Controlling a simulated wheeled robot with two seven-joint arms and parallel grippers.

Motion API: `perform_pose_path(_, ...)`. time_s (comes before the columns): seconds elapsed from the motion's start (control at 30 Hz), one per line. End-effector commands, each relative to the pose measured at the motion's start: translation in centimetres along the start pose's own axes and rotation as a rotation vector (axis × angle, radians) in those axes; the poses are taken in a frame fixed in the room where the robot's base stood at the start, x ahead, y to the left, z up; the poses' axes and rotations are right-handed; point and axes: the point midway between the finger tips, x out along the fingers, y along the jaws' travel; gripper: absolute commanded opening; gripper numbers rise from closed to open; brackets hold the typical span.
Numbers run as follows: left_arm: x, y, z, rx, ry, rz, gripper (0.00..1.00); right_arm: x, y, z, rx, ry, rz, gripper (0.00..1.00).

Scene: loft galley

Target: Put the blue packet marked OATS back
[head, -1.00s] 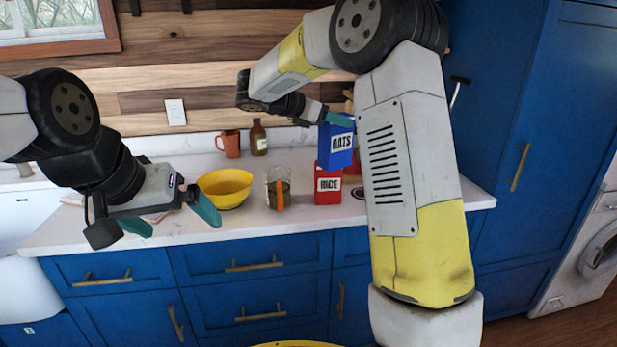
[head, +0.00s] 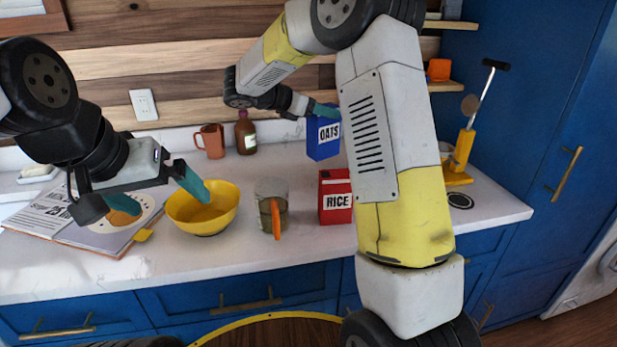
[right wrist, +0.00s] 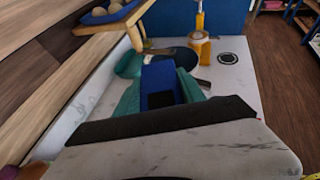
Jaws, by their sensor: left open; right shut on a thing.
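The blue packet marked OATS (head: 323,140) is upright in my right gripper (head: 318,111), behind and slightly left of the red RICE packet (head: 336,203) in the head view. I cannot tell whether its base touches the counter. In the right wrist view the blue packet (right wrist: 159,82) sits between the teal fingers of the right gripper (right wrist: 158,98). My right forearm hides part of the counter beside it. My left gripper (head: 157,193) is open and empty, over the book and left of the yellow bowl.
The counter (head: 240,252) also holds a yellow bowl (head: 203,222), a glass jar (head: 272,214), a terracotta mug (head: 210,141), a brown bottle (head: 245,134) and an open book (head: 90,232). A yellow stand (head: 461,155) is at right. Wooden shelves (head: 449,86) are on the back wall.

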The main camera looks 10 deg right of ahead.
Motion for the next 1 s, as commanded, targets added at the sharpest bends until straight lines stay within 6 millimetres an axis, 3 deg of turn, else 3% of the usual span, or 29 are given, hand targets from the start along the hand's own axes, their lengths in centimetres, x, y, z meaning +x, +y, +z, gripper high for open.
perform_pose_path(0.5, 0.0, 0.0, 0.0, 0.000, 0.000, 0.000, 1.00, 3.0, -0.1, -7.3, -0.001, 0.002, 0.000, 0.00)
perform_pose_path(0.67, 0.0, 0.0, 0.0, 0.000, 0.000, 0.000, 1.00, 3.4, -0.1, -8.3, 0.000, 0.001, 0.000, 0.00)
perform_pose_path(0.9, 0.0, 0.0, 0.0, 0.000, 0.000, 0.000, 1.00, 4.6, -0.1, -11.2, -0.001, 0.002, 0.000, 0.00)
perform_pose_path(1.0, 0.0, 0.0, 0.0, 0.000, 0.000, 0.000, 1.00, 4.7, -0.1, -11.3, 0.001, 0.001, 0.002, 0.00)
